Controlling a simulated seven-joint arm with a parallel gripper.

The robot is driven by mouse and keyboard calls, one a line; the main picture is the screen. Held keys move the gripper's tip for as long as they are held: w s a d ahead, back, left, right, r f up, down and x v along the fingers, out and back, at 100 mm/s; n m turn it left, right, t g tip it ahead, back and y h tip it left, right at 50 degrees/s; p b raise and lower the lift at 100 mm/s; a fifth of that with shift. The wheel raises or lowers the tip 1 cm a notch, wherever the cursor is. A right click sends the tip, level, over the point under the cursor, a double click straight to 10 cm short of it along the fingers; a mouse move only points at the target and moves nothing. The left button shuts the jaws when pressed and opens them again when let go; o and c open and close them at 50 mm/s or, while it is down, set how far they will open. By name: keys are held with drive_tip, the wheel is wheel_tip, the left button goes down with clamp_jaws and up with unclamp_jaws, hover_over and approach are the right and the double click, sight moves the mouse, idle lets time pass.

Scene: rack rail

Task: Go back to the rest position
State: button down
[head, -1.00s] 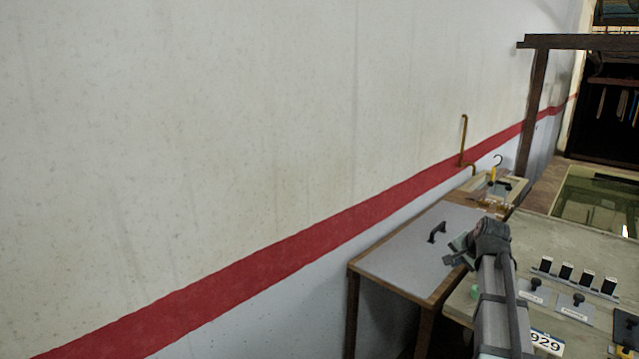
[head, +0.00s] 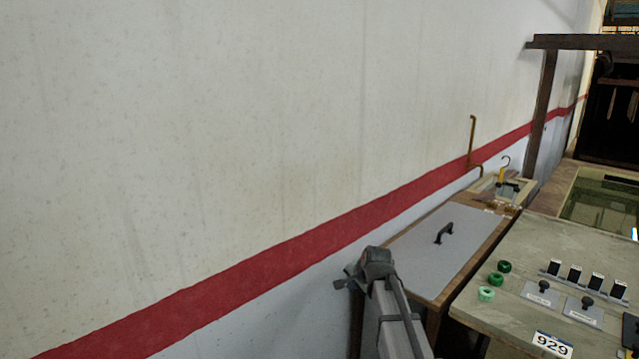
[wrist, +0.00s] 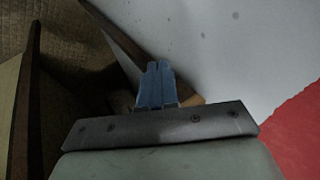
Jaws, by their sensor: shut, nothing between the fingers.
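My gripper (head: 343,281) is at the lower middle of the head view, in front of the wall and left of the grey-topped side table. In the wrist view its two blue-grey fingers (wrist: 158,68) are together, with nothing seen between them. My arm runs down from it to the bottom edge of the head view. The gripper touches nothing that I can see.
The side table (head: 420,262) has a black handle (head: 444,232). Right of it, a bench (head: 520,262) carries green knobs (head: 487,294), black switches and a "929" label (head: 553,344). The wall (head: 250,120) with its red stripe (head: 300,252) is close behind my gripper.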

drive_tip(key=s+d+f+n+g, duration=0.1)
drive_tip(key=s+f+g, duration=0.1)
drive_tip(key=s+f, duration=0.75)
drive_tip(key=s+d+f+n+g+h, duration=0.15)
drive_tip(key=s+f, duration=0.45)
drive_tip(key=f, duration=0.6)
drive_tip(key=s+d+f+n+g, duration=0.1)
drive_tip(key=s+f+n+g, duration=0.15)
drive_tip(key=s+f, duration=0.7)
drive_tip(key=s+d+f+n+g, duration=0.1)
drive_tip(key=s+f, duration=0.4)
drive_tip(key=s, duration=0.5)
drive_tip(key=s+d+f+n+g, duration=0.1)
drive_tip(key=s+f+g, duration=0.3)
drive_tip(key=s, duration=0.7)
drive_tip(key=s+d+f+n+g+h, duration=0.1)
drive_tip(key=s+f+n+g, duration=0.1)
drive_tip(key=s+f, duration=0.4)
drive_tip(key=s, duration=0.5)
drive_tip(key=shift+s+d+f+n, duration=0.15)
drive_tip(key=shift+s+f+n, duration=0.1)
drive_tip(key=shift+n, duration=0.05)
